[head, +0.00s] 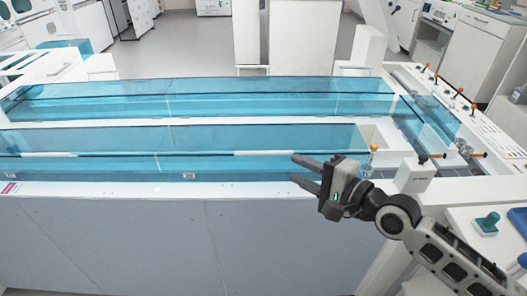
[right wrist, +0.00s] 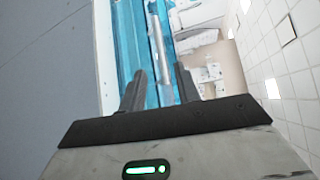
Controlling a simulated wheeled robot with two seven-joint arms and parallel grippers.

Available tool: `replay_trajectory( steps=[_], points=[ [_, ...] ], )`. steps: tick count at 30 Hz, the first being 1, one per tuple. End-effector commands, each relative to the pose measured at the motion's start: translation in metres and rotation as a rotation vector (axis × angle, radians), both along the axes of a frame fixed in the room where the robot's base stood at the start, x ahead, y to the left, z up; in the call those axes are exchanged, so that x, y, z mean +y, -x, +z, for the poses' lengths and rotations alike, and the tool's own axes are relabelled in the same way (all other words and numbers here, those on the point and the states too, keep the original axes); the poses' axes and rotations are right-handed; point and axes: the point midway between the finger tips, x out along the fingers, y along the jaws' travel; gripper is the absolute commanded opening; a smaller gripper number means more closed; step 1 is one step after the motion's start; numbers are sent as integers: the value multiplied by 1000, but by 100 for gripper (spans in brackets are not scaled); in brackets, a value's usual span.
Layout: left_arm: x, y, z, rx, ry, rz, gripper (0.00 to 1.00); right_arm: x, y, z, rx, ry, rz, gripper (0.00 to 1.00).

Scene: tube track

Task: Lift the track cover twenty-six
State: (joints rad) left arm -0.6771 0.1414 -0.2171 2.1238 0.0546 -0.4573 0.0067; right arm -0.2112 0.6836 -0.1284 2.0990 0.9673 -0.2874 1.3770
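Long clear blue track covers lie over the white machine: a near one (head: 110,142) and a far one (head: 200,92). I cannot read which is number twenty-six. A pale bar (head: 264,153) lies along the dark line on the near cover, and a pale rod-like bar (right wrist: 159,45) shows beyond my fingertips in the right wrist view. My right gripper (head: 294,169) is at the front right part of the near cover, fingers pointing left. In the right wrist view its fingers (right wrist: 160,70) are apart with nothing clearly between them. My left gripper is not in view.
A white block (head: 415,176) and more blue covers on the right-hand track (head: 428,115) lie farther right. The grey front panel (head: 180,245) drops below the machine's near edge.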

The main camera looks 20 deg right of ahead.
Motion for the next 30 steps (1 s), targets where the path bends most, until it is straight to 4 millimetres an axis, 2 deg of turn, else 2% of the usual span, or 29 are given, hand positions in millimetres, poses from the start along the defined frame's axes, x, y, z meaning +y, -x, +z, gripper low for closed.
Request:
replay_trajectory(
  steps=[1,9,15,21,28,29,30],
  points=[
    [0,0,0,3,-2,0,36,6,-11,1,-4,-5,0,32],
    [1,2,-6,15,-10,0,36,35,-61,-9,-2,-1,0,32],
    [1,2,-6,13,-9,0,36,49,-85,-13,-1,0,0,32],
    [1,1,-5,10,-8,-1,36,54,-95,-16,0,4,1,32],
    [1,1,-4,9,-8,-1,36,54,-95,-16,1,3,1,32],
    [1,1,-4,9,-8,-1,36,54,-95,-16,1,3,1,30],
    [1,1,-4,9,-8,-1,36,54,-95,-16,1,3,1,19]
  ],
)
